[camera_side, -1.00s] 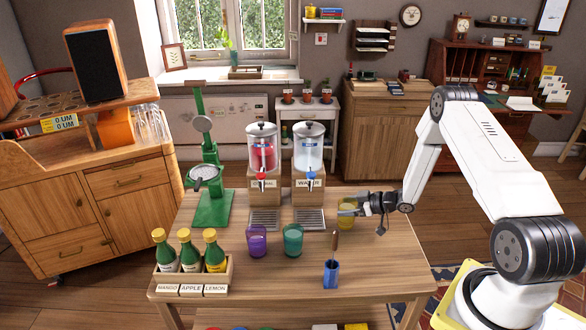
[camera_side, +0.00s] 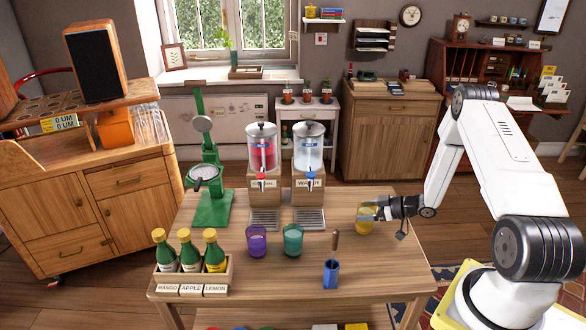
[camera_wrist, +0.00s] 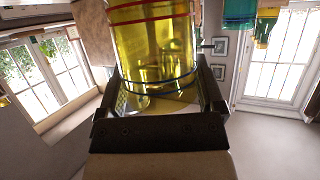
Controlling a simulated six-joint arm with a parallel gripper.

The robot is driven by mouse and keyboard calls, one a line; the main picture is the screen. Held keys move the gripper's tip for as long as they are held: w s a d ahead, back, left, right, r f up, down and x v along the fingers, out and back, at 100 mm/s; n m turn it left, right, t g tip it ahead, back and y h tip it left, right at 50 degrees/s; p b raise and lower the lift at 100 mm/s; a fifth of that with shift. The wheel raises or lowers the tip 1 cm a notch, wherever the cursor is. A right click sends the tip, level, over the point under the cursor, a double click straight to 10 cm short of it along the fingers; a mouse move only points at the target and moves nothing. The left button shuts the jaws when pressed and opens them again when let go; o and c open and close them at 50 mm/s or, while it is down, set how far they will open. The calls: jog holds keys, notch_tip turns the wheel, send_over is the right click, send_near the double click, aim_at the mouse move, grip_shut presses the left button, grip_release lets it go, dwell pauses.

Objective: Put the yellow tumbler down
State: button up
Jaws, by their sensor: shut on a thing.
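The yellow tumbler (camera_side: 365,219) is at the right part of the wooden table in the side view. My gripper (camera_side: 369,213) is shut on it from the right. In the wrist view the see-through yellow tumbler (camera_wrist: 152,50) stands between the two dark fingers of my gripper (camera_wrist: 165,85), with a red band and a blue band around it. It looks upright in the side view. I cannot tell whether its base touches the table top.
A teal tumbler (camera_side: 293,240) and a purple tumbler (camera_side: 257,240) stand left of it. A blue cup with a stirrer (camera_side: 331,274) is in front. Two drink dispensers (camera_side: 308,160) stand behind. The table's right side (camera_side: 390,265) is clear.

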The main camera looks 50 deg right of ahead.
jog(key=s+a+r+n+g+y, duration=0.2)
jog(key=s+a+r, duration=0.35)
jog(key=a, duration=0.25)
jog(key=s+a+r+n+g+y, duration=0.1)
jog(key=s+a+r+n+y, duration=0.1)
jog(key=s+a+r, duration=0.35)
jog(key=w+f, duration=0.9)
jog(key=w, duration=0.5)
jog(key=shift+w+d+f, duration=0.2)
jog(key=shift+d, duration=0.1)
jog(key=shift+w+d+f, duration=0.1)
jog(key=shift+w+f, duration=0.05)
jog(key=shift+f, duration=0.75)
jog(key=shift+w+f, duration=0.1)
jog(key=shift+f, duration=0.8)
jog(key=shift+f, duration=0.15)
